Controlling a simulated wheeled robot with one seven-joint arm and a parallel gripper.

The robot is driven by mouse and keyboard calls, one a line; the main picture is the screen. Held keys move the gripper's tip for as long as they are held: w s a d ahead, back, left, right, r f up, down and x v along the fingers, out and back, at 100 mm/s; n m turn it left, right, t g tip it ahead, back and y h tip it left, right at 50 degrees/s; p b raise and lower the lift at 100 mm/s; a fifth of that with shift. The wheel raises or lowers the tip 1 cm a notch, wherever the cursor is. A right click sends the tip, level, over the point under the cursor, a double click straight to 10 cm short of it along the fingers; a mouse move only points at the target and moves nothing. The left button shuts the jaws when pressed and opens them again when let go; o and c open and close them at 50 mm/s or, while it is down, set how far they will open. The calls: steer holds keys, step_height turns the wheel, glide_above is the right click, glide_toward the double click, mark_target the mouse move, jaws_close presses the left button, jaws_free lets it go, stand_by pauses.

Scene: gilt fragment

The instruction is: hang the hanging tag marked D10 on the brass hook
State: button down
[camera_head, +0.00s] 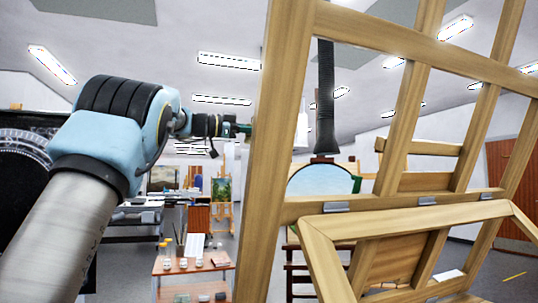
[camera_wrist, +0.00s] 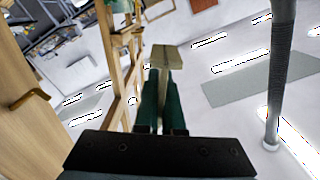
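In the wrist view my gripper (camera_wrist: 163,78) has two dark green fingers closed around a flat beige piece, which I take to be the hanging tag (camera_wrist: 167,56). It widens beyond the fingertips, and no D10 marking is readable. A bent golden-brown rod, apparently the brass hook (camera_wrist: 30,97), sticks out from a wooden surface at the left edge of the wrist view, apart from the tag. In the head view my gripper (camera_head: 241,130) is raised, its fingertips partly hidden by a wooden upright. I cannot make out the hook in the head view.
A large wooden frame (camera_head: 275,150) with crossing bars fills the right of the head view, close to my gripper. A low wooden shelf table (camera_head: 180,264) with small jars stands behind, below the arm. A dark hanging pole (camera_head: 325,100) is beyond the frame.

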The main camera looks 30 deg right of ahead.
step_height(320, 180, down, 7)
steer(key=shift+s+d, duration=0.15)
steer(key=shift+s, duration=0.25)
steer(key=shift+r, duration=0.1)
steer(key=shift+a+r, duration=0.1)
steer(key=shift+a, duration=0.25)
steer(key=shift+s, duration=0.3)
steer(key=shift+s+a+f+b, duration=0.15)
steer(key=shift+s+b, duration=0.75)
steer(key=shift+s, duration=0.3)
steer(key=shift+s+a+f+b, duration=0.1)
steer(key=shift+s+a+b, duration=0.05)
steer(key=shift+s+b, duration=0.85)
steer(key=shift+s+a+b, duration=0.2)
steer(key=shift+s+b, duration=0.15)
steer(key=shift+s, duration=1.15)
steer(key=shift+f, duration=0.45)
steer(key=shift+s+a+f+n+p, duration=0.1)
steer(key=shift+s+f+n+p, duration=0.25)
steer(key=shift+n+p, duration=0.6)
steer(key=shift+s+f+n+p, duration=0.15)
steer(key=shift+s+n+p, duration=0.35)
steer(key=shift+n+p, duration=0.45)
steer(key=shift+s+f+p, duration=0.1)
steer(key=shift+f+p, duration=0.15)
steer(key=shift+p, duration=0.3)
